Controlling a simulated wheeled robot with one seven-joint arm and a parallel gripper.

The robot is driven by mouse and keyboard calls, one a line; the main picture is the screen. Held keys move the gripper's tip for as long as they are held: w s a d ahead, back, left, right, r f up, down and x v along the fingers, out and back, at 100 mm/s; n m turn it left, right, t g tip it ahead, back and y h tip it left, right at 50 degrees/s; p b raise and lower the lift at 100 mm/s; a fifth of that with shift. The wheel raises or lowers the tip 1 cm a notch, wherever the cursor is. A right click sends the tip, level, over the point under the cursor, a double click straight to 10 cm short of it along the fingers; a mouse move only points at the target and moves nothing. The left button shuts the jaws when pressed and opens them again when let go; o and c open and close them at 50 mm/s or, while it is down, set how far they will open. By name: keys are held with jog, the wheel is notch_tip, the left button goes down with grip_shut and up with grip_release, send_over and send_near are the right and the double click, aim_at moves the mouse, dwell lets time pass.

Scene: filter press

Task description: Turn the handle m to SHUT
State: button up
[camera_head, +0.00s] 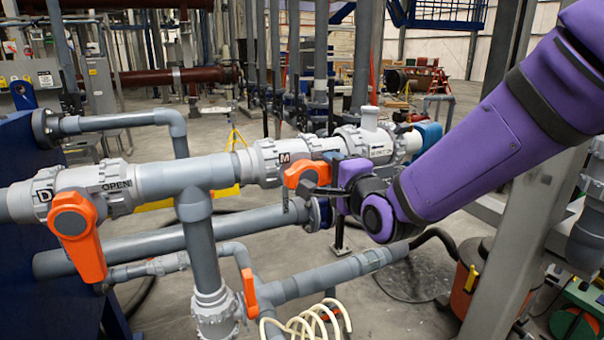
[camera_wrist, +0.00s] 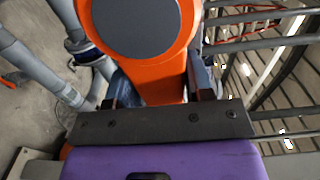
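The orange handle m (camera_head: 305,176) is on a grey valve in the middle of the head view, beside a small M label (camera_head: 285,158). Its round hub is at the left and its lever points right, along the pipe, toward my gripper (camera_head: 338,181). In the wrist view the handle (camera_wrist: 167,75) fills the upper middle, its lever reaching down between the two dark fingers of my gripper (camera_wrist: 160,88). The fingers stand apart on either side of the lever, with what looks like a gap on the left. The lettering around this valve is mostly hidden.
Another orange handle (camera_head: 78,235) hangs down at the left on a valve marked D and OPEN. A small orange lever (camera_head: 249,293) is on the lower pipe. Grey pipes run close below and behind my gripper.

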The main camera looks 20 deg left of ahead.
jog(key=shift+f+m, duration=0.6)
jog(key=shift+m, duration=0.4)
jog(key=f+m, duration=0.1)
jog(key=m, duration=0.1)
jog(key=f+m, duration=0.1)
jog(key=m, duration=0.1)
jog(key=shift+s+a, duration=0.2)
jog(key=shift+s, duration=0.15)
jog(key=f+m, duration=0.1)
jog(key=m, duration=0.1)
jog(key=s+a+m, duration=0.1)
jog(key=m, duration=0.1)
jog(key=shift+f, duration=0.4)
jog(key=s+a+m, duration=0.1)
jog(key=m, duration=0.2)
jog(key=s+a+m, duration=0.1)
jog(key=m, duration=0.2)
jog(key=s+f+m, duration=0.1)
jog(key=m, duration=0.2)
jog(key=shift+s+a, duration=0.25)
jog(key=shift+a, duration=0.15)
jog(key=o, duration=1)
jog(key=shift+o, duration=0.2)
